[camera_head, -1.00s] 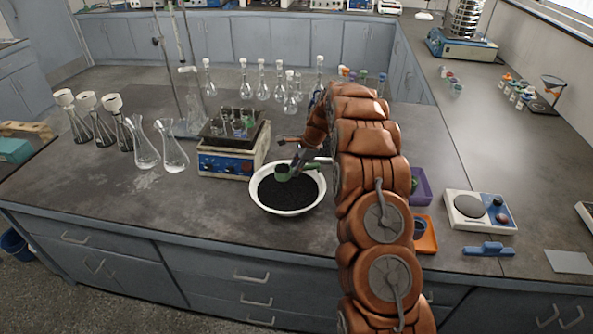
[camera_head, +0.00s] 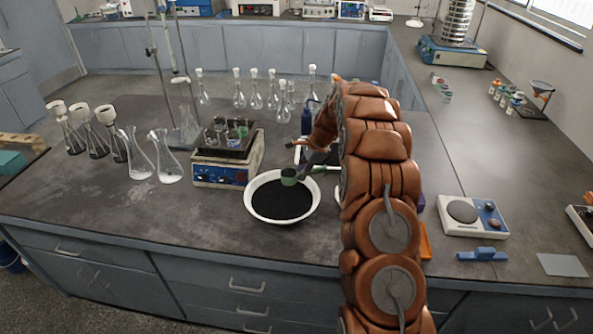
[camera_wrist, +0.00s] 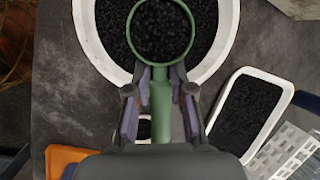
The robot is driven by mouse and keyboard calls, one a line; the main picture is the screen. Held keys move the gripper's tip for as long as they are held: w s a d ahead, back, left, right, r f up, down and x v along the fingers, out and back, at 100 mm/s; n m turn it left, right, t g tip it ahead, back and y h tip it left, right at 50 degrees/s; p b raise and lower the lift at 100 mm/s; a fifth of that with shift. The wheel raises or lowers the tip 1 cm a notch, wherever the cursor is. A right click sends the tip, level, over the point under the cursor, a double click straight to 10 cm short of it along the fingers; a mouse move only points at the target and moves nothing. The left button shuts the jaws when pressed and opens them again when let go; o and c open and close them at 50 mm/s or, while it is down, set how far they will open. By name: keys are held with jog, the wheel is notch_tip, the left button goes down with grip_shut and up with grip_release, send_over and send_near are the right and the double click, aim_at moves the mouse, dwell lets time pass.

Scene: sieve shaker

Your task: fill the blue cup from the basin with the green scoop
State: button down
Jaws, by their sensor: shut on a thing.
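The green scoop (camera_head: 289,177) is over the back right part of the white basin (camera_head: 250,207), which holds black grains. In the wrist view the scoop's bowl (camera_wrist: 160,30) has black grains in it, and the basin (camera_wrist: 88,40) lies below it. My gripper (camera_wrist: 160,92) is shut on the scoop's handle. It also shows in the head view (camera_head: 310,171), at the basin's back right side. I cannot make out the blue cup now; my arm covers much of that area in the head view.
An orange tray (camera_wrist: 68,158) shows at the lower left of the wrist view. A white tray (camera_wrist: 218,103) of black grains lies right of the basin there. A shaker (camera_head: 222,175) and several flasks stand left. A balance (camera_head: 472,215) stands right of my arm.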

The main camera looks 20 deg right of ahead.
jog(key=s+d+b, duration=0.4)
jog(key=s+d, duration=2.7)
jog(key=d, duration=0.2)
jog(key=shift+f+b, duration=0.2)
jog(key=shift+b, duration=0.15)
dwell(2.3)
jog(key=shift+f+h+b, duration=0.25)
jog(key=shift+h+b, duration=0.05)
jog(key=shift+b, duration=0.1)
jog(key=a+g+h+b, duration=0.1)
jog(key=h+b, duration=0.3)
jog(key=a+r+g+h+b, duration=0.1)
jog(key=a+h+b, duration=0.1)
jog(key=h+b, duration=0.2)
jog(key=w+a+n+h+b, duration=0.1)
jog(key=h+b, duration=0.3)
jog(key=b, duration=0.1)
jog(key=shift+w+a+r+g+h, duration=0.1)
jog(key=shift+a+r+g+h, duration=0.1)
jog(key=shift+g+h, duration=0.2)
dwell(0.6)
